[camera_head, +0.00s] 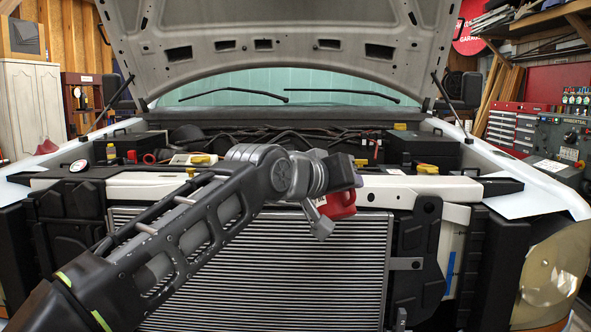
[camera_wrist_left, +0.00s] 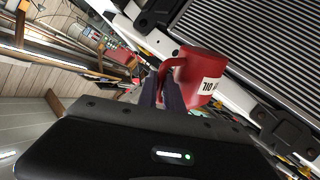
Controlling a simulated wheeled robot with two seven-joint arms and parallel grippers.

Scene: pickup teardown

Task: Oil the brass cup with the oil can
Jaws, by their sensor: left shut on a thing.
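The red oil can (camera_head: 338,206) is held by my left gripper (camera_head: 352,180) in front of the truck's white front crossbar, over the top of the radiator. In the left wrist view the oil can (camera_wrist_left: 193,66) shows its red body, its handle and part of a white label reading OIL. My left gripper (camera_wrist_left: 165,92) is shut on the handle side of the can in that view. The can's spout is not clear in either view. My right gripper is not in view.
The open hood (camera_head: 280,30) stands above the engine bay. The white crossbar (camera_head: 425,188) and radiator (camera_head: 270,270) lie under and behind my left arm. A red tool chest (camera_head: 515,125) stands at right.

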